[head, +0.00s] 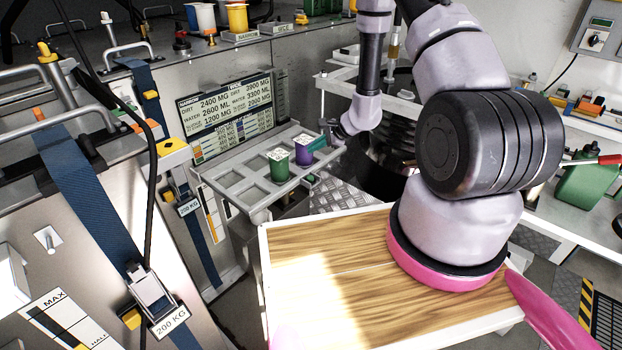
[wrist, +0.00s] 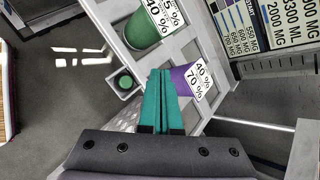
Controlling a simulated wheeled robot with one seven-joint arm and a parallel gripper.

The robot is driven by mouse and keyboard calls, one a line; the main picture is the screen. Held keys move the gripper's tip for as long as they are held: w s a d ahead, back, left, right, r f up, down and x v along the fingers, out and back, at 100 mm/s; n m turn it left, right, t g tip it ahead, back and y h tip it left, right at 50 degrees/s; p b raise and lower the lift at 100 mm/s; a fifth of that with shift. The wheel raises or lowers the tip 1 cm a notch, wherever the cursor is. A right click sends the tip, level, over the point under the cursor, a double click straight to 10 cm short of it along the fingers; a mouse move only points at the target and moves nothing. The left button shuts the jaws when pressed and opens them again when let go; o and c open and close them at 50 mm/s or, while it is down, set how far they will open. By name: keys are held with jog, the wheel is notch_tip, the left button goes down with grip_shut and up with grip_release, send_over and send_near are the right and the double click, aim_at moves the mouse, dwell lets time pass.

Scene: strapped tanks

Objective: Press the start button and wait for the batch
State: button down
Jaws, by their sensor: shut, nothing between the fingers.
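A round green button (wrist: 125,82) sits in a small grey housing at the edge of the tray in the wrist view. I cannot read a label on it, and I cannot make it out in the head view. My gripper (wrist: 160,72) has teal fingers that are shut together and empty. Its tips are to the right of the button and apart from it, in front of a purple cup (wrist: 190,80). In the head view my gripper (head: 316,144) is just right of the purple cup (head: 303,151); whether they touch is unclear.
A green cup (head: 279,165) stands beside the purple one in the grey compartment tray (head: 227,190). A label board (head: 226,112) is behind. A wooden-topped surface (head: 325,265) is in front.

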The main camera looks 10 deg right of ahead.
aim_at(314, 178)
jog(key=shift+f, duration=4.4)
jog(key=shift+f, duration=0.15)
jog(key=shift+f, duration=0.25)
jog(key=shift+f, duration=0.5)
jog(key=shift+r, duration=0.95)
jog(key=shift+r, duration=2.5)
